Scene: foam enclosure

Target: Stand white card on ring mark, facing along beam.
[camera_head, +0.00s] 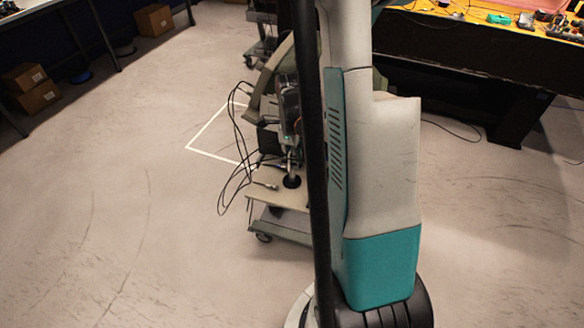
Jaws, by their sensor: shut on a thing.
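I cannot make out a white card, a ring mark or a beam in the head view. My gripper does not show clearly enough to pick out; my own arm and a dark pole cover the middle of the picture. Left of the pole is a small cart with a pale board (262,194) on top. A round black disc (291,181) sits on the board under a silver post-like part. Above it is a dark device (289,108) with a small green light.
Black cables (238,140) hang at the cart's left. A white outline (213,130) marks the floor behind it. A dark bench (470,55) with tools stands back right. Cardboard boxes (30,90) are at far left. The left foreground floor is clear.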

